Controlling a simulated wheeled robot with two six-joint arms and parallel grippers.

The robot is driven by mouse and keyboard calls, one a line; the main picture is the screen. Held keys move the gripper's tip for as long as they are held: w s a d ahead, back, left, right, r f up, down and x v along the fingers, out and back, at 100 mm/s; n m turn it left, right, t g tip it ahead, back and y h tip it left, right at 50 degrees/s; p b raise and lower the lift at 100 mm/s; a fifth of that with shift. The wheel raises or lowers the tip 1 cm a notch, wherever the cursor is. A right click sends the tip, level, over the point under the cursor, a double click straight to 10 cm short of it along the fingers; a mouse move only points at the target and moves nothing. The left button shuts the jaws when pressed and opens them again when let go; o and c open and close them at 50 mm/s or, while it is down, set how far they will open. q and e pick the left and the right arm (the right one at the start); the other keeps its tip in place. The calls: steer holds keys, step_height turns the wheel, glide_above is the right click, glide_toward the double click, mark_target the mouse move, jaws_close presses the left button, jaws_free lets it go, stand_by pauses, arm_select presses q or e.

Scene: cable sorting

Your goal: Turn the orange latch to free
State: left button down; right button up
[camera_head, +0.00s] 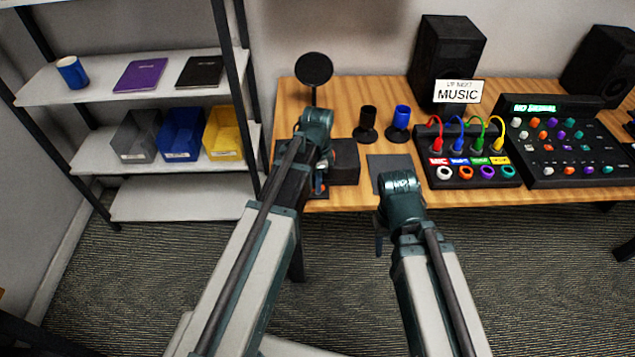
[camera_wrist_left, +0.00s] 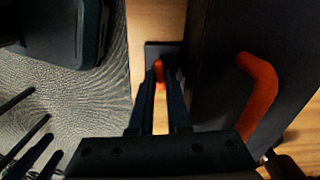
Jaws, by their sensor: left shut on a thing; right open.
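In the left wrist view, an orange latch (camera_wrist_left: 158,73) shows between the two fingers of my left gripper (camera_wrist_left: 157,75), which is shut on it. A dark plate (camera_wrist_left: 153,48) lies just beyond the fingertips, on the wood. Much of the latch is hidden by the fingers. In the head view my left gripper (camera_head: 320,189) is at the table's front edge, beside the black box (camera_head: 345,163), partly hidden by my arm. My right gripper (camera_head: 380,243) is open and empty, in front of the table edge.
A curved orange handle (camera_wrist_left: 262,92) is on the black box's side, right of my left fingers. A dark flat pad (camera_head: 388,162), cable panel (camera_head: 465,182), mixer (camera_head: 570,150) and two cups stand rightward. A shelf (camera_head: 180,187) stands left.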

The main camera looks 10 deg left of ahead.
arm_select(q)
steer(key=shift+m, duration=0.7)
steer(key=c, duration=1.2)
jaws_free()
steer(key=shift+o, duration=0.2)
steer(key=shift+r, duration=0.1)
step_height(320, 180, up, 14)
steer(key=p, duration=1.4)
steer(key=shift+f, duration=0.2)
